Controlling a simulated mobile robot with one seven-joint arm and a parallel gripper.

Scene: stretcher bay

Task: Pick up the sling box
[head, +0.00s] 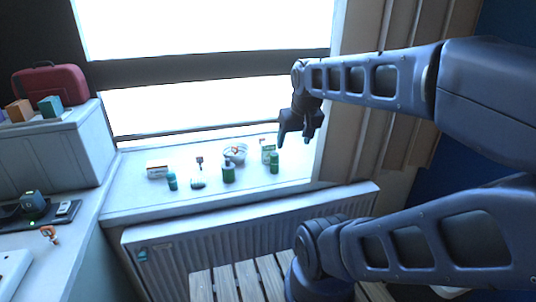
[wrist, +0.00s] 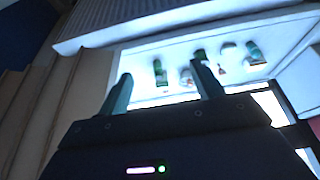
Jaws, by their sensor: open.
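No label is readable, so I cannot tell for sure which box is the sling box. A small white and green box (head: 267,149) stands at the right end of the windowsill, behind a green bottle (head: 274,163). My gripper (head: 294,137) hangs above the sill's right end, just right of that box and apart from it, fingers pointing down. In the wrist view my gripper (wrist: 163,88) has its two fingers spread with nothing held between them. A green bottle (wrist: 160,72) shows beyond the gap. A flat white and orange box (head: 157,169) lies at the sill's left end.
The windowsill (head: 130,204) also holds a dark green pump bottle (head: 228,172), a white bowl (head: 235,154) and a teal bottle (head: 172,181). A red case (head: 50,85), an orange box (head: 19,110) and a teal box (head: 50,106) sit on the left cabinet. A radiator (head: 220,230) stands below.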

